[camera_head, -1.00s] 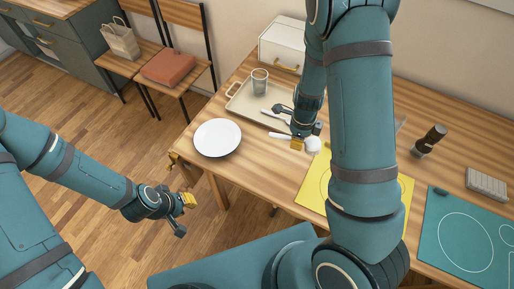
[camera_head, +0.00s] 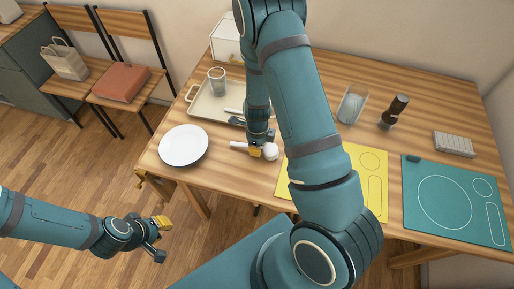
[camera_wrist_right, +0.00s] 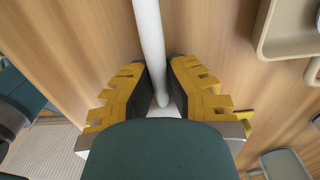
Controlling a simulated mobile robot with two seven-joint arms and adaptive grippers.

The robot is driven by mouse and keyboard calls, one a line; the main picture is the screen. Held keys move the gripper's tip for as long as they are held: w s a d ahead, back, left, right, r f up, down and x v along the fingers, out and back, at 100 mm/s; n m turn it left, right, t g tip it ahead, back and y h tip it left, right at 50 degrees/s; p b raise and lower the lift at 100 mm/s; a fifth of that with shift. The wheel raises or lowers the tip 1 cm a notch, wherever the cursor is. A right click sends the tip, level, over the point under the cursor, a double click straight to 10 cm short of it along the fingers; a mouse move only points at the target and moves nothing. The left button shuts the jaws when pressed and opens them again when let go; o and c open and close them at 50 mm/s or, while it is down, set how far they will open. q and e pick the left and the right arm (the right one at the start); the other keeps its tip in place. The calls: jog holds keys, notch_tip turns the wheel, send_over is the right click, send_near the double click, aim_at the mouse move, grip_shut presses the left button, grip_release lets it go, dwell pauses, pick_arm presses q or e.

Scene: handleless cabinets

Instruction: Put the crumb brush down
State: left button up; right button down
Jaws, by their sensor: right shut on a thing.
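The crumb brush shows as a white handle (camera_head: 239,146) with a rounded white end (camera_head: 271,152), low over the table (camera_head: 218,168) to the right of the plate. My right gripper (camera_head: 257,151) is shut on it. In the right wrist view the white handle (camera_wrist_right: 149,35) runs between the two yellow-tipped fingers of the right gripper (camera_wrist_right: 158,88). I cannot tell if the brush touches the wood. My left gripper (camera_head: 160,239) is open and empty, out over the floor beyond the table's left edge.
A white plate (camera_head: 184,146) and a tray (camera_head: 193,106) with a cup (camera_head: 217,80) are near. A yellow mat (camera_head: 376,205), teal mat (camera_head: 410,215), clear container (camera_head: 351,106), dark bottle (camera_head: 394,111) and grey block (camera_head: 454,144) lie right. Bare wood lies between plate and yellow mat.

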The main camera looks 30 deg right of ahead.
jog(key=c, duration=1.1)
grip_release()
jog(key=shift+f, duration=0.2)
jog(key=shift+c, duration=0.2)
